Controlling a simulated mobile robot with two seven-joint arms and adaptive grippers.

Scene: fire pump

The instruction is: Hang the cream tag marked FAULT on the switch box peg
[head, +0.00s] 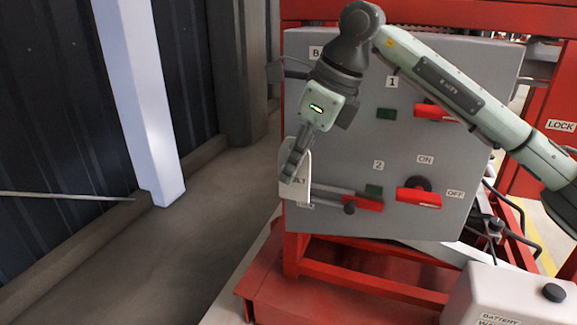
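The cream tag (302,188) hangs at my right gripper's fingertips, in front of the lower left edge of the grey switch box (330,225). The letters "LT" show on it; the fingers cover the rest. My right gripper (291,172) points down and looks shut on the tag's upper left part. Its arm comes in from the right and crosses the front of the box. I cannot make out the switch box peg for certain; the arm and gripper cover much of the box's left side. My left gripper is not in view.
The box carries red switch handles (418,197), a lower left lever (363,203) near the tag, and green blocks. A red frame (350,285) stands below. A white battery case (515,295) is at lower right. The floor left of the box is clear.

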